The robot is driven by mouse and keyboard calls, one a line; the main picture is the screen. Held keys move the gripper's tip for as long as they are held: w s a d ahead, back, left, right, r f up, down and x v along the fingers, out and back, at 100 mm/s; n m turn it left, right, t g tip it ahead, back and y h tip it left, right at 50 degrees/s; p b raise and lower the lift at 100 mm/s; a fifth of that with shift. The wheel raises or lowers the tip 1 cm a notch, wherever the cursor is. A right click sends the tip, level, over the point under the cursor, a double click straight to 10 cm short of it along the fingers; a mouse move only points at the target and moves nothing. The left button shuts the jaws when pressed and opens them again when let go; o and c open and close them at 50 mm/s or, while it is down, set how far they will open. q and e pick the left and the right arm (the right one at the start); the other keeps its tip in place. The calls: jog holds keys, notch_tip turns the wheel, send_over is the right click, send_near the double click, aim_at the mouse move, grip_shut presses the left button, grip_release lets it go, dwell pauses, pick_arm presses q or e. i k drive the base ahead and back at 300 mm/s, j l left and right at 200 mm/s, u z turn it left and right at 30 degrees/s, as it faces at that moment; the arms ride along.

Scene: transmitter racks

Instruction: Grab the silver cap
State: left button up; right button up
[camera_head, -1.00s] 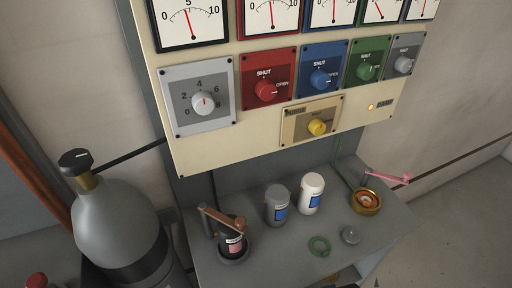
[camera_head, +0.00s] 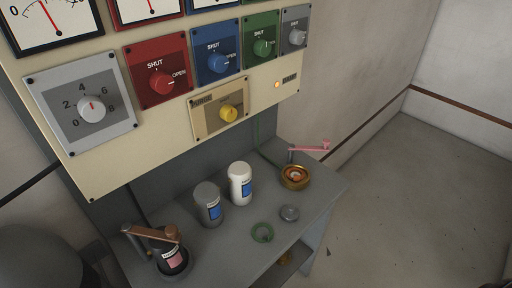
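Neither of my grippers shows in the view.
A white bottle (camera_head: 240,184), a grey bottle (camera_head: 208,204) and a dark canister with a brown handle (camera_head: 169,257) stand on the bench. A pink lever (camera_head: 311,148) rises behind the bowl. The control panel (camera_head: 130,143) overhangs the back. Open floor (camera_head: 400,200) lies right.

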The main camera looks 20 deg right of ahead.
aim_at(290, 213)
jog(key=z, duration=0.95)
